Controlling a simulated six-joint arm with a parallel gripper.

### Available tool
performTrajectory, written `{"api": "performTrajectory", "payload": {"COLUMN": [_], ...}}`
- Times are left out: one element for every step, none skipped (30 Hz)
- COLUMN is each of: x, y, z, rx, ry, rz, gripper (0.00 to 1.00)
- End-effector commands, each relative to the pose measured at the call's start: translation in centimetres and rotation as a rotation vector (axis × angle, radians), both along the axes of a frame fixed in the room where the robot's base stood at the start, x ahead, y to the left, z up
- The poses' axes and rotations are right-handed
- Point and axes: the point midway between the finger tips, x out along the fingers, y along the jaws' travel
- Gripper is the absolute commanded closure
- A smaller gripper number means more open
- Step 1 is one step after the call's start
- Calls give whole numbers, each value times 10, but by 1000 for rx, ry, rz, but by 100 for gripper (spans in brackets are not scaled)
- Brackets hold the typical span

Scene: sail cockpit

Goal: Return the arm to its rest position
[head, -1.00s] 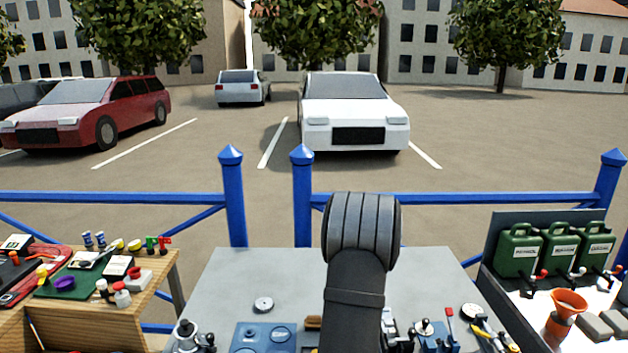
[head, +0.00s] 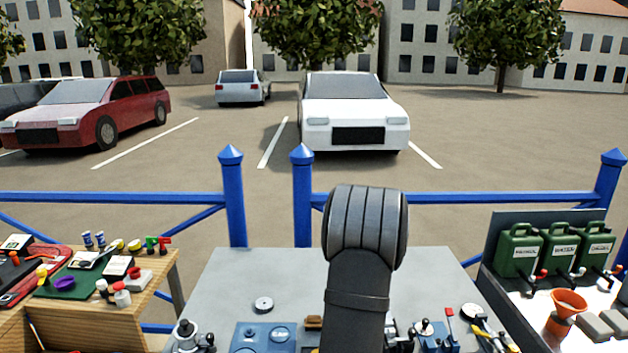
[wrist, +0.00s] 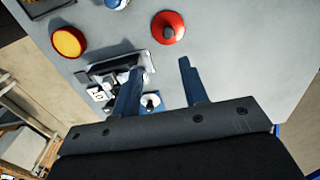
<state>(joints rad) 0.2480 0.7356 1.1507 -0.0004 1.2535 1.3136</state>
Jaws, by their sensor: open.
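In the wrist view my gripper (wrist: 157,82) shows its two blue fingers apart, with nothing held between them. It hangs above a grey panel (wrist: 225,40). A small blue fitting with a round metal top (wrist: 150,101) shows between and below the fingers. In the head view my dark arm rises in the middle over the grey table (head: 225,275), and its bulky joint hides part of the table. My gripper is not visible in the head view.
In the wrist view, a red knob (wrist: 167,27), an orange-yellow button (wrist: 69,41) and a black-and-silver device (wrist: 118,68) lie close by. In the head view, a wooden bench (head: 155,290) stands left, green cans (head: 519,250) and an orange funnel (head: 569,302) right. A blue railing (head: 450,198) runs behind.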

Motion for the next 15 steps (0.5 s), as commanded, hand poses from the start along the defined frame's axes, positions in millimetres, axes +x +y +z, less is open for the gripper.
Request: {"api": "performTrajectory", "payload": {"x": [-9,-14,-21,-26,-31,-38,-43,-49,-56,-61,-66,-74,-79,-85,-92], "y": [-5,-8,-10,-12,-15,-18,-19,-21,-24,-25,-27,-29,-31,-32,-34], "z": [4,5,7,8,10,11,12,13,14,15,16,17,19,19,20], "rx": [-1,0,0,0,0,0,-1,-1,0,0,0,0,0,0,0], "ry": [-2,-2,-2,-1,-2,-1,-2,-2,-1,-1,-1,0,-1,0,-1], "rz": [-3,-3,-4,-4,-4,-4,-4,-5,-5,-5,-5,-6,-6,-6,-6], "gripper": [60,60,60,60,60,60,60,60,60,60,60,60,60,60,60]}}
